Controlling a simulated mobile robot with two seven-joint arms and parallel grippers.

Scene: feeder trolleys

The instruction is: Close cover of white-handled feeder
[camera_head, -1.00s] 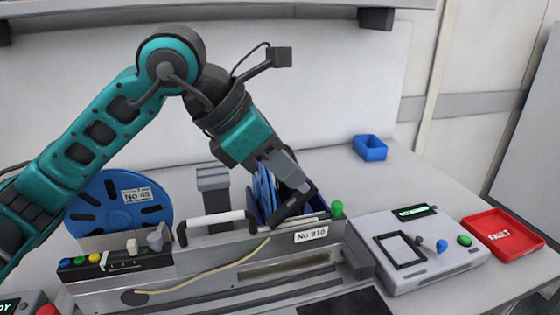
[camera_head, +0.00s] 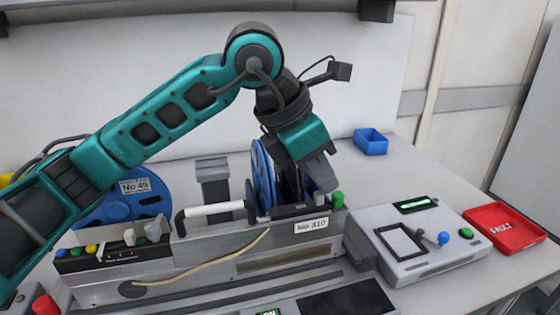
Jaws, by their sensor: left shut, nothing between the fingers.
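The white-handled feeder (camera_head: 200,250) is a long grey metal unit labelled No 310, with a white bar handle (camera_head: 214,209) on top. A blue reel (camera_head: 263,172) stands upright at its right part. A dark strip (camera_head: 292,211) lies along the top edge between the handle and a green knob (camera_head: 337,199); I cannot tell clearly whether this is the cover or how far it is closed. My left gripper (camera_head: 322,190) is shut and empty, pointing down just behind the green knob. Its fingertips are partly hidden, so contact cannot be told. My right gripper is out of view.
Another blue reel (camera_head: 125,203), labelled No 49, stands at the left, partly behind my arm. A grey control box (camera_head: 425,262) sits right of the feeder. Beyond are a red FAULT tray (camera_head: 520,238) and a small blue bin (camera_head: 371,147). The table behind the box is clear.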

